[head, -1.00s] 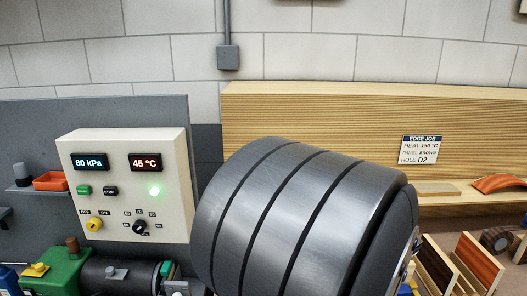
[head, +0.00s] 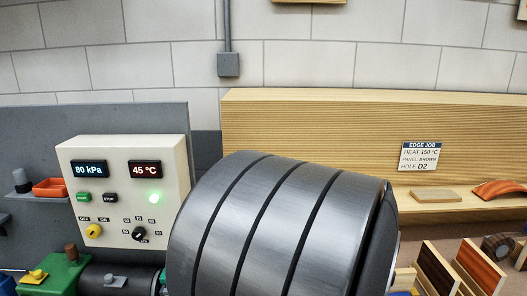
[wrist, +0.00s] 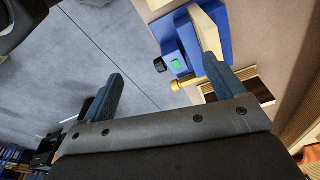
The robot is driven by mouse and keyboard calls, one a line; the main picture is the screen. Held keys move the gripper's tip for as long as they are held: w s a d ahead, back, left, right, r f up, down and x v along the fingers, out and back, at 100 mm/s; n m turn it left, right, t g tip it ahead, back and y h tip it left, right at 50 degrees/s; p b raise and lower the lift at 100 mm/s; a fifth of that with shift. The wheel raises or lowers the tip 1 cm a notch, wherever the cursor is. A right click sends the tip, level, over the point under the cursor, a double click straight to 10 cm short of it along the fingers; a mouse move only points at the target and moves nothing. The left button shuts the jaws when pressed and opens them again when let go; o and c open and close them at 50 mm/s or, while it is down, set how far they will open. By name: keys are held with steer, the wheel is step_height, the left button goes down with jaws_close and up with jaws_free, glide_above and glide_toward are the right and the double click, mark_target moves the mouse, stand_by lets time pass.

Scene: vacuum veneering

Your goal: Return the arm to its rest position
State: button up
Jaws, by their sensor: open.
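My gripper (wrist: 160,88) shows in the wrist view with its two blue fingers wide apart and nothing between them. Below the fingers lie a grey surface and a wooden-edged board. A large grey banded cylinder, a link of my own arm, fills the lower middle of the head view and hides what is behind it. The gripper itself is not visible in the head view.
A control box (head: 125,190) reads 80 kPa and 45 °C, with a green light lit. An edge job card (head: 420,156) hangs on the wooden back panel (head: 300,125). Brown and orange panels (head: 479,265) stand at lower right. A blue fixture (wrist: 187,45) is near the right finger.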

steer(key=w+d+r+n+h, duration=0.1)
steer(key=d+r+h, duration=0.2)
steer(key=d+r, duration=0.1)
steer(key=shift+w+d+r+h, duration=0.25)
steer(key=shift+r+h, duration=0.15)
steer(key=shift+r, duration=0.2)
steer(key=shift+o, duration=1.4)
steer(key=shift+a, duration=0.1)
steer(key=s+f+m+t+y, duration=0.2)
steer(key=s+f+t+y, duration=0.2)
steer(key=s+f+y, duration=0.85)
steer(key=s+d+f+m+t+h, duration=0.7)
steer(key=s+d+f+m+t, duration=0.2)
steer(key=s+d+m+t, duration=0.5)
steer(key=w, duration=1)
steer(key=shift+w+a, duration=0.15)
steer(key=shift+a, duration=0.05)
steer(key=shift+r, duration=0.1)
